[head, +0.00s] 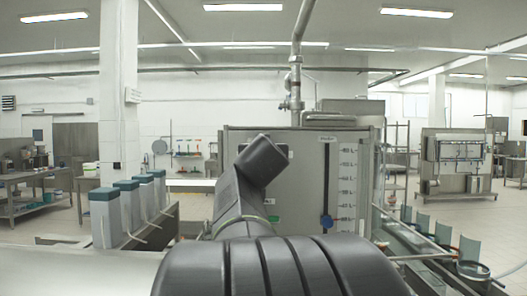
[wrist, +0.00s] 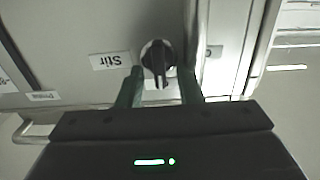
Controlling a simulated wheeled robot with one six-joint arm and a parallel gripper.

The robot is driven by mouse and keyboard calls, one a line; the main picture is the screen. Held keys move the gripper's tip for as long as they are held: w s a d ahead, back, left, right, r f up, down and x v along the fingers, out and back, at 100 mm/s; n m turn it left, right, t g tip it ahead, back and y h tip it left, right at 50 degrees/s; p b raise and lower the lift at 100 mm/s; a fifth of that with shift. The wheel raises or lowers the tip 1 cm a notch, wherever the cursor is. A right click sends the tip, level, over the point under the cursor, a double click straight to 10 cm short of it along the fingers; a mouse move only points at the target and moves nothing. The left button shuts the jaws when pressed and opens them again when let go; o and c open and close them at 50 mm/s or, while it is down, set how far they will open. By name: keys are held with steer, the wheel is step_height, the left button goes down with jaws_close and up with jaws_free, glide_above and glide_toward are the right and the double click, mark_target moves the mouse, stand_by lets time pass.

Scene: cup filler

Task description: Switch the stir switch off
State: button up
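The stir switch (wrist: 157,56) is a dark round knob with a raised grip bar on a grey panel. The bar points nearly straight down in the wrist view. My gripper (wrist: 161,78) is open, one greenish finger on each side of the knob, with visible gaps to the bar. I cannot tell how deep the fingertips reach. In the head view, my arm hides the switch and gripper.
Teal-topped dispensers (head: 103,216) stand left. A conveyor with cups (head: 444,232) runs along the right. A metal handle (wrist: 30,130) shows in the wrist view.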

jaws_close()
steer(key=shift+n, duration=0.4)
steer(key=shift+a+f+n+b, duration=0.1)
steer(key=shift+a+f+n, duration=0.1)
steer(key=shift+n, duration=2.65)
steer(key=shift+a+f+n+b, duration=0.15)
steer(key=shift+a+n, duration=0.05)
steer(key=shift+n, duration=2.7)
steer(key=shift+a+f+n+b, duration=0.1)
steer(key=shift+a+f+n, duration=0.1)
steer(key=shift+n, duration=2.65)
jaws_free()
